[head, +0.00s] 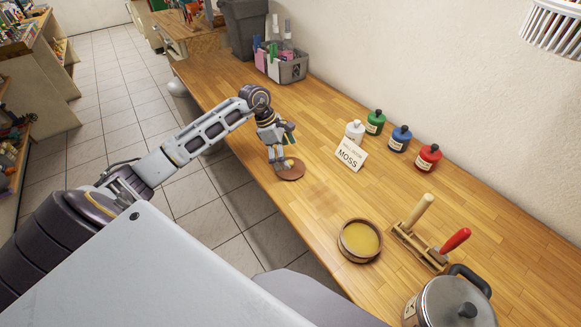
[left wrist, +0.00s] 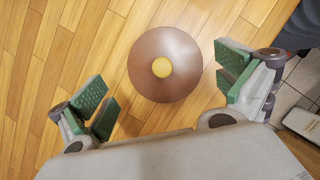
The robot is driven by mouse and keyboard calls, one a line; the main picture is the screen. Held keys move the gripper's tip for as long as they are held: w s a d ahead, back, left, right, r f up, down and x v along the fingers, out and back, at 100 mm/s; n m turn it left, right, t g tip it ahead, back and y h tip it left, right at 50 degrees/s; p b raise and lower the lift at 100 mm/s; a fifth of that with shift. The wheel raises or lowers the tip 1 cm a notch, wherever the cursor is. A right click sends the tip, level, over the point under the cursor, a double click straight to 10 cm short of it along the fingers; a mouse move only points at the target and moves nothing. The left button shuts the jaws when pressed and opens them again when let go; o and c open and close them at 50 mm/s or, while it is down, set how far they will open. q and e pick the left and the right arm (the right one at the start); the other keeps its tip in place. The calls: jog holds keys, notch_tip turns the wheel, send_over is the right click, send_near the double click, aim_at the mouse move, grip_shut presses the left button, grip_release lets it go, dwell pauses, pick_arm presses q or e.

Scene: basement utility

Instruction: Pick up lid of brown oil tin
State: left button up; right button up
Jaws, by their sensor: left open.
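The brown lid (head: 291,171) lies on the wooden workbench near its front edge, apart from the tin. In the left wrist view the lid (left wrist: 148,78) is a round brown disc with a yellow knob (left wrist: 162,67) in its middle. My left gripper (head: 279,163) is right over the lid, pointing down. Its green-padded fingers (left wrist: 165,90) are spread wide on either side of the lid, with nothing between them gripped. The open brown tin (head: 360,240) with yellow contents stands on the bench to the right of the lid. My right gripper does not show.
A MOSS card (head: 351,154) stands before white, green, blue and red bottles (head: 428,158). A wooden rack (head: 419,245) with handled tools and a metal pot (head: 450,304) are at the right. A grey caddy (head: 283,66) stands farther back. Bench between lid and card is clear.

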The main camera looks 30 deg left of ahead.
aim_at(289, 161)
pick_arm(q)
jog(key=shift+p+x, duration=0.65)
jog(key=shift+x, duration=1.45)
jog(key=shift+s, duration=0.1)
jog(key=shift+c, duration=0.4)
